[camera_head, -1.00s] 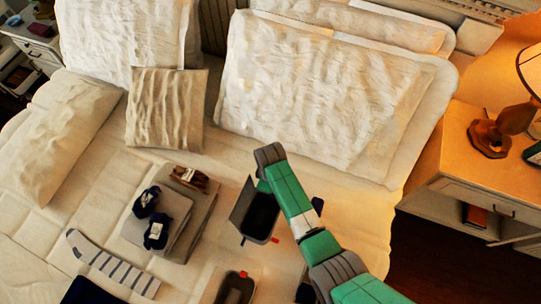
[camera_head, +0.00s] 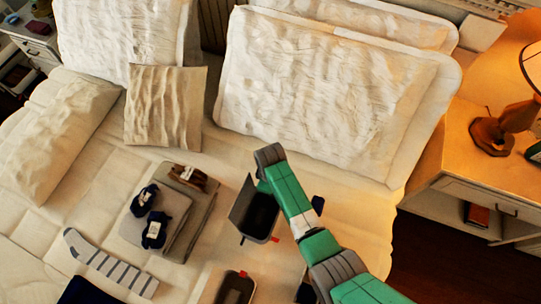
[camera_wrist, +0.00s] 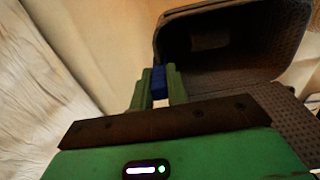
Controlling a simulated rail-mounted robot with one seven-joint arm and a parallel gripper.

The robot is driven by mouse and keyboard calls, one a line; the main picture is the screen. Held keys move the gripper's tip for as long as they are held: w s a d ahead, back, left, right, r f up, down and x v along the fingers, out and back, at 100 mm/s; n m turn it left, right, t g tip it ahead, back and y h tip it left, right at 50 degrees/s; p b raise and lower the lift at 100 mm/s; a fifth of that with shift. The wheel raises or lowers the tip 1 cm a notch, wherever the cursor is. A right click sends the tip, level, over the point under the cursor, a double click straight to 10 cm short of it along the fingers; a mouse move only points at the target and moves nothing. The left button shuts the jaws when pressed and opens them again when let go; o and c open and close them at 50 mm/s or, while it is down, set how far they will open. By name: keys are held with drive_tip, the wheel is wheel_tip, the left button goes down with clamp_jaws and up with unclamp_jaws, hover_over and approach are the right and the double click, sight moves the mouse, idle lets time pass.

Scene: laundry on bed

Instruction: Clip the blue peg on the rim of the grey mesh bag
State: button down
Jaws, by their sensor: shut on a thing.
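The grey mesh bag (camera_head: 244,211) stands open on the bed, dark inside, with a small red tab at its lower right. In the wrist view the bag (camera_wrist: 292,122) fills the upper right, and its perforated wall shows. My gripper (camera_wrist: 159,78) is shut on the blue peg (camera_wrist: 158,88), which sits between the green fingers. The peg is at the bag's left rim in that view; I cannot tell whether it touches or straddles the rim. In the head view my gripper (camera_head: 264,187) is over the bag's upper edge, and the peg is hidden.
A second dark container (camera_head: 235,289) with a red tab stands at the bottom edge. Folded grey cloths (camera_head: 196,222) with dark rolled items (camera_head: 154,231) lie left of the bag. A striped sock (camera_head: 110,264) lies further left. Pillows (camera_head: 325,95) stand behind.

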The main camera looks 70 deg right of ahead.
drive_tip(key=c, duration=1.3)
unclamp_jaws()
wheel_tip(320, 180, up, 8)
drive_tip(key=shift+f+p, duration=0.1)
drive_tip(key=shift+p, duration=0.35)
